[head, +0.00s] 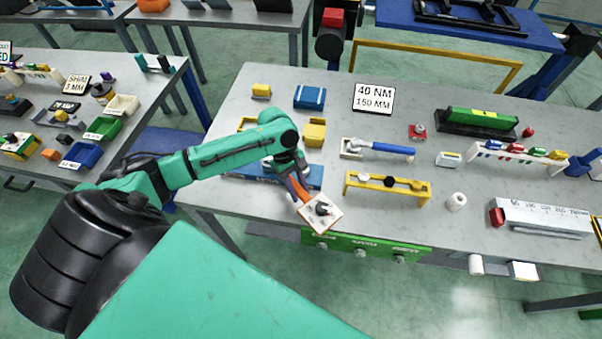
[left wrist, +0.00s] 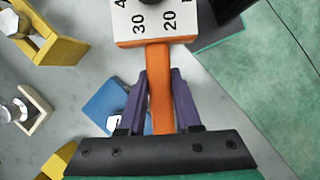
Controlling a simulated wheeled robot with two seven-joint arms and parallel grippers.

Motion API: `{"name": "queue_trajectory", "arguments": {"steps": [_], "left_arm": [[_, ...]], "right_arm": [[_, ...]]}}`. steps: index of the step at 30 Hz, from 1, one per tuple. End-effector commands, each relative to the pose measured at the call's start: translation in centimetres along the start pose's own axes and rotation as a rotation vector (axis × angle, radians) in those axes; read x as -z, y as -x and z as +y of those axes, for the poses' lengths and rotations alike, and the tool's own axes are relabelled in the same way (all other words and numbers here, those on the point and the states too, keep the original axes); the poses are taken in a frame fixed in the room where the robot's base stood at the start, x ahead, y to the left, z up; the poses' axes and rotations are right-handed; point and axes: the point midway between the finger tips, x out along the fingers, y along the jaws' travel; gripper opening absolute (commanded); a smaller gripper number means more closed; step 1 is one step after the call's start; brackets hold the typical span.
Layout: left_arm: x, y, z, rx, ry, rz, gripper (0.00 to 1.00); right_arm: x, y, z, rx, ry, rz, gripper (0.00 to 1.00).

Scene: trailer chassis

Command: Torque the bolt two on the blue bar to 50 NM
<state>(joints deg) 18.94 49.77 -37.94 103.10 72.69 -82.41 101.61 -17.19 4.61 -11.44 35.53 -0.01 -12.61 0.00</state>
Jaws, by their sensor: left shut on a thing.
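My left gripper (head: 292,180) is shut on the orange handle (head: 299,189) of a tool with a white square dial plate (head: 312,220). In the left wrist view, the purple fingers (left wrist: 160,105) pinch the orange handle (left wrist: 160,75), and the plate (left wrist: 145,25) shows 20 and 30 and a dark knob. The tool is held over the table's front edge. A blue bar (head: 315,178) lies behind the gripper, mostly covered by my arm. Its bolts cannot be made out. A blue piece (left wrist: 105,103) shows left of the fingers in the left wrist view. My right gripper is not seen.
A yellow stand (head: 415,192) with bolts is right of the tool. Behind it is a blue-handled tool (head: 390,149). A sign (head: 373,98) reads 40 NM, 150 MM. A green panel (head: 370,243) hangs below the front edge. A white roll (head: 456,202) stands farther right.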

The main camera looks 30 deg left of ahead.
Motion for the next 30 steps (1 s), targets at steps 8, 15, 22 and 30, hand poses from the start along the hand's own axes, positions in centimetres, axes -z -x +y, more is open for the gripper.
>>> {"name": "queue_trajectory", "arguments": {"steps": [8, 15, 22, 30], "left_arm": [[-0.1, 0.1, -0.1, 0.002, -0.011, 0.000, 0.00], [0.0, 0.1, -0.6, 0.015, -0.041, 0.001, 0.00], [0.1, 0.1, -1.4, 0.038, -0.097, 0.000, 0.00], [0.2, 0.2, -2.3, 0.063, -0.155, 0.001, 0.00]], "right_arm": [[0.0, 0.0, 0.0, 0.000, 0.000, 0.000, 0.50], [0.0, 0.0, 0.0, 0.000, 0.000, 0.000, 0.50], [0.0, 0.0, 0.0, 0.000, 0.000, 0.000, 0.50], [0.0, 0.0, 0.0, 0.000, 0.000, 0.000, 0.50]]}}
